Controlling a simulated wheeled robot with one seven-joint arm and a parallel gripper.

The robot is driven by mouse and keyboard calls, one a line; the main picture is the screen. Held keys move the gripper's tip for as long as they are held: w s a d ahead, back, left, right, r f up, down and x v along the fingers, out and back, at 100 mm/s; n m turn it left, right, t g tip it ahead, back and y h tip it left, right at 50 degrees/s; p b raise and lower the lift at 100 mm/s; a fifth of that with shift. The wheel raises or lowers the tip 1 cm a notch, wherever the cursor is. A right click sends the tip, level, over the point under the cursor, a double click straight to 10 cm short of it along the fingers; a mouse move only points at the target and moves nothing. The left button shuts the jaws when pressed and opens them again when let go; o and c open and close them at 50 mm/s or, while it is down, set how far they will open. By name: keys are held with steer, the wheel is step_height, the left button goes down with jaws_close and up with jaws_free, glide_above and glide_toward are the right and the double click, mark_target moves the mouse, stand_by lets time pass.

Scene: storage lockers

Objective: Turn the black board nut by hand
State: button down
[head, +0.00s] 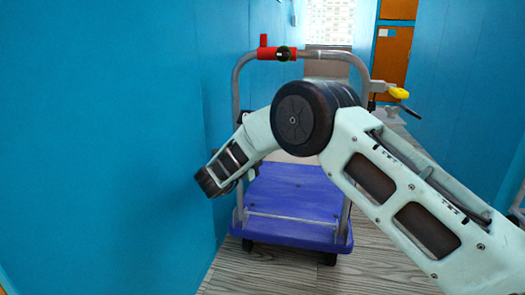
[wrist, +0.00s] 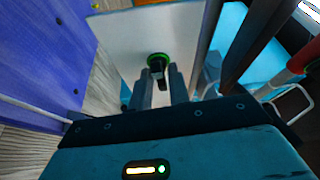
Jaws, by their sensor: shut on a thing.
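In the wrist view the black board nut (wrist: 158,68) is a small dark knob with a green ring at its far end, in front of a pale board (wrist: 125,40). My gripper (wrist: 161,78) is shut on the nut, with one finger on either side of it. The fingers hide part of the nut's sides. In the head view my arm covers the middle of the cart, and the gripper itself does not show there.
A cart with a blue-purple deck (head: 290,195) and a grey tube handle (head: 240,75) stands ahead. A blue wall (head: 100,130) is close on the left.

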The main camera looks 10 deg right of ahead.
steer(key=shift+s+a+f+m, duration=0.1)
steer(key=shift+m, duration=0.5)
steer(key=shift+g+y, duration=0.3)
steer(key=c, duration=1.5)
jaws_free()
steer(key=shift+p+v, duration=3.15)
steer(key=shift+v, duration=5.55)
steer(key=shift+f, duration=0.1)
